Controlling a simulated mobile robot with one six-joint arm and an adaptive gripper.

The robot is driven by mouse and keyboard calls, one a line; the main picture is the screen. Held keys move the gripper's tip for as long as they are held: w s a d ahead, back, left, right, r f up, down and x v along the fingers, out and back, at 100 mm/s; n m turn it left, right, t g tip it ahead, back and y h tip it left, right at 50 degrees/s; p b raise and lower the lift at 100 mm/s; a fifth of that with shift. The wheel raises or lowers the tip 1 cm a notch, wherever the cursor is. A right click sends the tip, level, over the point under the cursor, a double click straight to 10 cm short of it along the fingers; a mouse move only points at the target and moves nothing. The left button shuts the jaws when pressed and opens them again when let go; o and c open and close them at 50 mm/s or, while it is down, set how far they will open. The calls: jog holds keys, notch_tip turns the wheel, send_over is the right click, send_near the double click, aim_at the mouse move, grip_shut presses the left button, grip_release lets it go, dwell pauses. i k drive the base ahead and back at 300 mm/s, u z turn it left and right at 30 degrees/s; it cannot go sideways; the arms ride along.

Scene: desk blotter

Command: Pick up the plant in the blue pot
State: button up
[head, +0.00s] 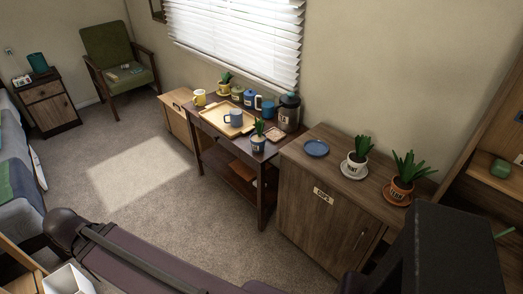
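The plant in the blue pot (258,143) stands upright near the front right edge of the dark side table (225,148). It has spiky green leaves and a pale label on the pot. Its pot stands just right of a wooden tray (212,120) that holds a blue mug (233,118). Other similar plants stand in a yellow pot (224,87) at the table's back, and in a white pot (354,164) and an orange pot (400,189) on the wooden cabinet. My gripper is not in view.
A yellow mug (199,97), several canisters and mugs, a dark glass jar (289,112) and a coaster (274,134) crowd the table's back and right. The wooden cabinet (318,210) adjoins on the right, with a blue plate (316,148) on top. Carpet in front is clear.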

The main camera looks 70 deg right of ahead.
aim_at(257, 139)
jog(key=k, duration=1.45)
jog(key=z, duration=1.6)
jog(key=i, duration=1)
jog(key=u, duration=0.1)
